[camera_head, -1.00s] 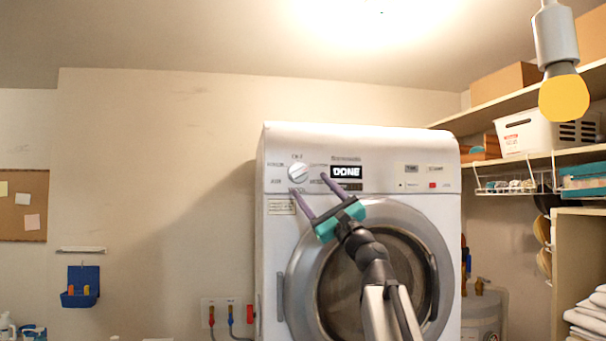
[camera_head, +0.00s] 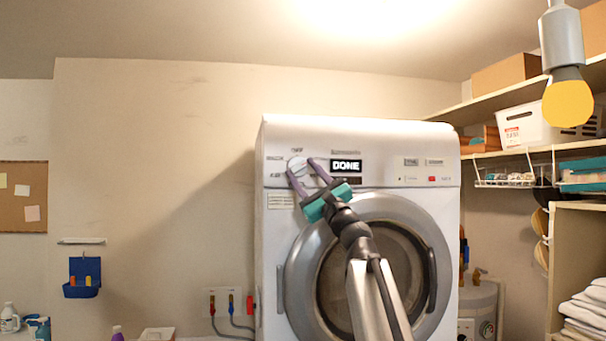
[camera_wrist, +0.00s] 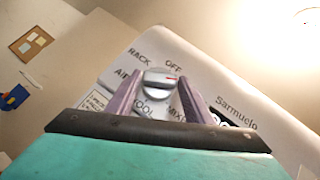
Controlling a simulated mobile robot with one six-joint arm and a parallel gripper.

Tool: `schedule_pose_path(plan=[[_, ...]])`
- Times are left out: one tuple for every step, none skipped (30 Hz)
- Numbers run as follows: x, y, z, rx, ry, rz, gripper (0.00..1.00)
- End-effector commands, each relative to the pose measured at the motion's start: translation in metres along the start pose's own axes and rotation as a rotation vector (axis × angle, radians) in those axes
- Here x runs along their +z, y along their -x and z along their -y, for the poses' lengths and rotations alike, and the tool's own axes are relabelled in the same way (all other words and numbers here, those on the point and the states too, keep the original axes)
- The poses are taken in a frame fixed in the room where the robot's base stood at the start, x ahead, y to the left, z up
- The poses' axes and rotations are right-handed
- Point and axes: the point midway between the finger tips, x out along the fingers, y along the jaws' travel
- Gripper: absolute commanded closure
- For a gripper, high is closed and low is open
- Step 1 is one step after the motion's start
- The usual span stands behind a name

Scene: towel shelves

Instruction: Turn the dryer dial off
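The dryer (camera_head: 270,250) is white with a round glass door, and its display (camera_head: 346,167) reads DONE. The round dial (camera_head: 297,166) is at the upper left of its front panel. In the wrist view the dial (camera_wrist: 158,82) has a raised grip bar with a red mark pointing right, with labels such as RACK, OFF, AIR and COOL around it. My gripper (camera_head: 302,170) is open, its two purple fingers reaching up either side of the dial. In the wrist view the gripper (camera_wrist: 157,95) has the dial between its fingertips; I cannot tell whether they touch it.
A bulb (camera_head: 567,100) hangs at the upper right. Shelves (camera_head: 500,158) with a white basket (camera_head: 523,128) and folded towels (camera_head: 588,310) are at the right. A blue wall holder (camera_head: 83,275) and hose valves (camera_head: 222,300) are on the left.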

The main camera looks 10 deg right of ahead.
Motion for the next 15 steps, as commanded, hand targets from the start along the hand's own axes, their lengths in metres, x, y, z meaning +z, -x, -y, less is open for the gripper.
schedule_pose_path(plan=[[0.0001,-0.0001,-0.0002,0.0,0.0,0.0,0.7],[0.0001,-0.0001,-0.0002,0.0,0.0,0.0,0.75],[0.0001,-0.0001,-0.0002,0.0,0.0,0.0,0.75],[0.0002,-0.0001,-0.0003,0.0,0.0,0.0,0.75],[0.0001,-0.0001,-0.0003,0.001,0.0,0.0,0.75],[0.0001,-0.0002,-0.0003,0.001,0.001,0.0,0.75],[0.0001,-0.0001,-0.0002,0.002,0.002,0.0,0.75],[0.0001,-0.0001,-0.0002,0.003,0.003,0.0,0.75],[0.0,-0.0001,-0.0001,0.006,0.006,0.0,0.75],[-0.0001,-0.0001,0.0001,0.008,0.009,0.0,0.75],[-0.0003,-0.0001,0.0002,0.01,0.012,0.0,0.75],[-0.0004,-0.0001,0.0005,0.014,0.017,0.0,0.75],[-0.0004,-0.0001,0.0007,0.018,0.021,0.0,0.75],[-0.0005,-0.0001,0.0008,0.023,0.025,0.0,0.75],[-0.0007,-0.0002,0.0009,0.031,0.033,0.0,0.75]])
